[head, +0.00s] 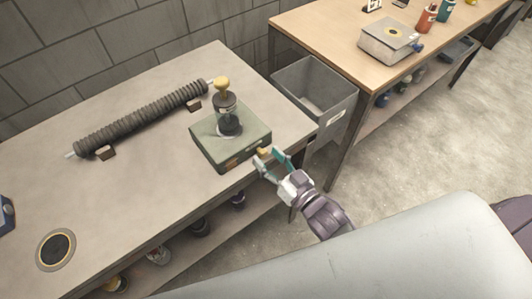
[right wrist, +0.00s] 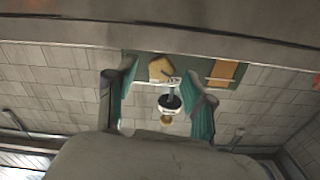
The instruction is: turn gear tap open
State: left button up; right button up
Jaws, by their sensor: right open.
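A green box (head: 225,150) stands on the grey bench, with a glass jar (head: 228,115) on it topped by a yellow knob. A small yellow tap knob (head: 263,152) is at the box's front right side; I take it for the gear tap. My right gripper (head: 269,160) is open close to this knob. In the right wrist view the yellow tap knob (right wrist: 160,69) lies between the open teal fingers (right wrist: 160,95), apart from both as far as I can tell. Its gear teeth are too small to make out. My left gripper is not in view.
A ribbed dark tube (head: 145,118) rests on two small brackets at the back of the bench. A grey bin (head: 318,110) stands right of the bench. A wooden table (head: 335,30) carries a similar pale unit (head: 391,42). A shelf below the bench holds several jars.

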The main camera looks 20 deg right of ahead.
jog(key=shift+x, duration=0.75)
grip_shut()
jog(key=shift+r+n+p, duration=0.2)
jog(key=shift+n+p, duration=0.65)
jog(key=shift+n, duration=0.25)
jog(key=shift+a+n, duration=0.1)
jog(key=shift+n, duration=0.5)
jog(key=shift+f+n+p, duration=0.15)
jog(key=shift+n+p, duration=0.2)
jog(key=shift+n, duration=0.65)
